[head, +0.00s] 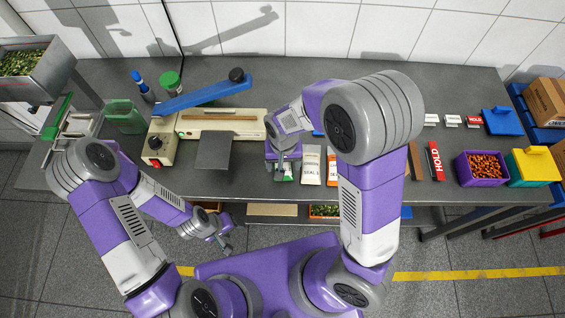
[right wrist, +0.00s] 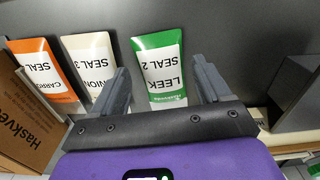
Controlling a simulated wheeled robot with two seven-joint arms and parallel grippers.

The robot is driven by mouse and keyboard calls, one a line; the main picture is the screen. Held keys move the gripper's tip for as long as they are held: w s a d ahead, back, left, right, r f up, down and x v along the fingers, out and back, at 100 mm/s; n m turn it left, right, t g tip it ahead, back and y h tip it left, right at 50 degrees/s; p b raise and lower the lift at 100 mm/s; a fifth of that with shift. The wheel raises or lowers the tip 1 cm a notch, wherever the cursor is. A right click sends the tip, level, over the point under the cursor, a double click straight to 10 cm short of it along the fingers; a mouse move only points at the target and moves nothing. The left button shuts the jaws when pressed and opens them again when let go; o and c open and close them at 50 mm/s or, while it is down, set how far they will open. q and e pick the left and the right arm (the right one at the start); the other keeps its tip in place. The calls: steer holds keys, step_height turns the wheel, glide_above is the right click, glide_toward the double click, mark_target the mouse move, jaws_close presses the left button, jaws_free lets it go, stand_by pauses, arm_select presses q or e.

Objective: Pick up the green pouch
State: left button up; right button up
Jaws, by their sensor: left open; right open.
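The green pouch (right wrist: 160,42), labelled LEEK SEAL 2, lies flat on the grey bench. In the right wrist view it sits between the two fingers of my right gripper (right wrist: 162,80), with a gap on each side. In the head view only a bit of the green pouch (head: 288,179) shows below my right gripper (head: 284,168), which hides most of it. My right gripper is open and holds nothing. My left gripper (head: 224,243) is open and empty, in front of the bench's front edge.
A white onion pouch (head: 311,165) and an orange carrot pouch (head: 332,165) lie to the right of the green one. The sealer (head: 165,128) with its blue lever (head: 205,95) stands to the left. A purple bin (head: 482,168) and yellow box (head: 532,167) stand far right.

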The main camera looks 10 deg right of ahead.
step_height(320, 180, down, 2)
steer(key=shift+f, duration=0.2)
steer(key=c, duration=0.8)
step_height(320, 180, up, 10)
steer(key=shift+r+p, duration=0.1)
steer(key=shift+p, duration=1.15)
